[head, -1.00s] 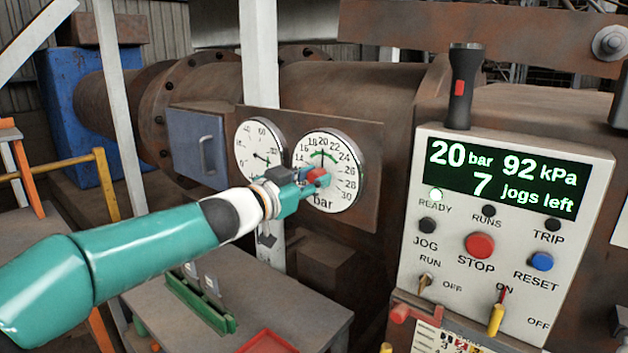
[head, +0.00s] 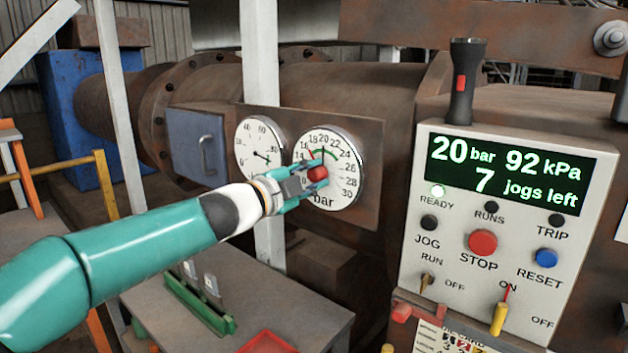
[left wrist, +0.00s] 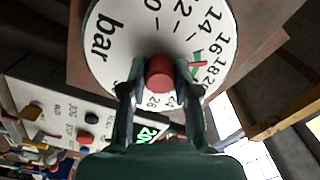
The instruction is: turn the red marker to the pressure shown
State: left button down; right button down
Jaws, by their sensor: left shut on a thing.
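The large bar gauge (head: 345,187) is a white round dial with a green arc near its top. Its black needle points up at about 20. A thin red marker (head: 310,156) points up and left, near 18. My left gripper (head: 319,178) is shut on the red knob (head: 317,173) at the dial's centre. In the left wrist view the red knob (left wrist: 159,73) sits between the two fingers, and a red line (left wrist: 198,63) shows near 16 to 18. The control panel display (head: 508,170) reads 20 bar, 92 kPa, 7 jogs left. My right gripper is not in view.
A smaller gauge (head: 258,152) is just left of the large one on the same rusty plate (head: 368,140). A blue box with a handle (head: 196,145) is further left. A grey table (head: 290,300) with a red tray (head: 268,343) is below my arm.

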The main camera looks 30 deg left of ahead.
pick_arm(q)
jog(key=m, duration=0.2)
jog(key=m+b, duration=0.1)
jog(key=m, duration=0.4)
jog(key=shift+w+d+f, duration=0.1)
jog(key=shift+f, duration=0.3)
jog(key=c, duration=0.8)
grip_release()
jog(key=shift+r, duration=0.2)
jog(key=shift+c, duration=0.2)
jog(key=shift+s+r, duration=0.1)
jog(key=shift+s, duration=0.2)
jog(key=s+a, duration=0.1)
jog(key=s, duration=1)
jog(key=shift+s, duration=0.2)
